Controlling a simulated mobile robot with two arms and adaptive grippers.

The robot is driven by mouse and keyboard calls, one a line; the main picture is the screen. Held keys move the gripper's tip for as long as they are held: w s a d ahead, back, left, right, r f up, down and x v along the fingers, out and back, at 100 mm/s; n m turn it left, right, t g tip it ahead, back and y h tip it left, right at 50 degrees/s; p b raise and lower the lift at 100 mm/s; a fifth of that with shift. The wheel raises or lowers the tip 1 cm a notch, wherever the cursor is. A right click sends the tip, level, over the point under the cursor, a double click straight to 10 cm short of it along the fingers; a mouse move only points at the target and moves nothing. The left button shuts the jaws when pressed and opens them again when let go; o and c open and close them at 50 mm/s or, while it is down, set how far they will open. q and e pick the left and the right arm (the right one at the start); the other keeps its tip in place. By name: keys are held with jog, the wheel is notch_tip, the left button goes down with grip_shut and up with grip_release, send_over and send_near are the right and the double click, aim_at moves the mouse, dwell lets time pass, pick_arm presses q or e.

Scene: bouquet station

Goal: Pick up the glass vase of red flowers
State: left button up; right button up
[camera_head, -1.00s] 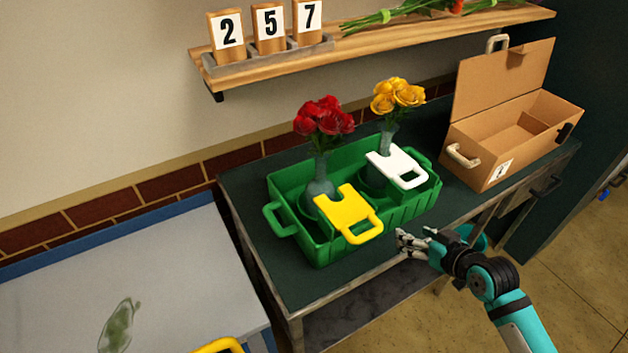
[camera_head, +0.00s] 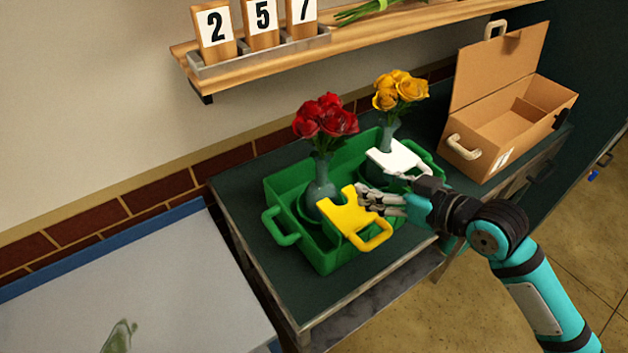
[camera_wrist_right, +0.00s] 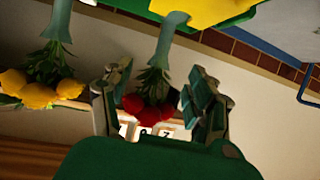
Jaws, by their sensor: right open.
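The glass vase of red flowers (camera_head: 319,187) stands upright in the left part of the green crate (camera_head: 318,256). Its red blooms (camera_head: 325,117) rise above the crate. A yellow plate with a handle (camera_head: 352,219) sits in front of the vase and hides its lower part. My right gripper (camera_head: 360,196) is open and empty, just right of the vase over the crate. In the right wrist view the picture is upside down; the red blooms (camera_wrist_right: 148,110) and the vase neck (camera_wrist_right: 168,38) show between the open fingers (camera_wrist_right: 155,100). My left gripper is not in view.
A second vase of yellow flowers (camera_head: 390,132) stands in the crate's right part, behind a white handled plate (camera_head: 398,160). A cardboard box (camera_head: 478,168) is at the right of the table. A shelf with number blocks (camera_head: 262,22) hangs above.

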aim_at(327, 168)
jog(key=p+x, duration=0.2)
jog(key=x, duration=0.6)
jog(key=p+x, duration=0.2)
jog(key=x, duration=0.6)
jog(key=shift+s+a+r, duration=0.2)
jog(key=shift+s+a, duration=0.05)
jog(key=shift+a, duration=0.15)
jog(key=shift+w+a+f, duration=0.2)
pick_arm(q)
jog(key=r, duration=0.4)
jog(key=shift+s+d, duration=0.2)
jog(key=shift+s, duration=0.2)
pick_arm(e)
jog(key=shift+d, duration=0.1)
jog(key=shift+c, duration=0.2)
grip_shut()
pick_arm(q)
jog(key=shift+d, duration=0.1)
pick_arm(e)
jog(key=shift+r, duration=0.2)
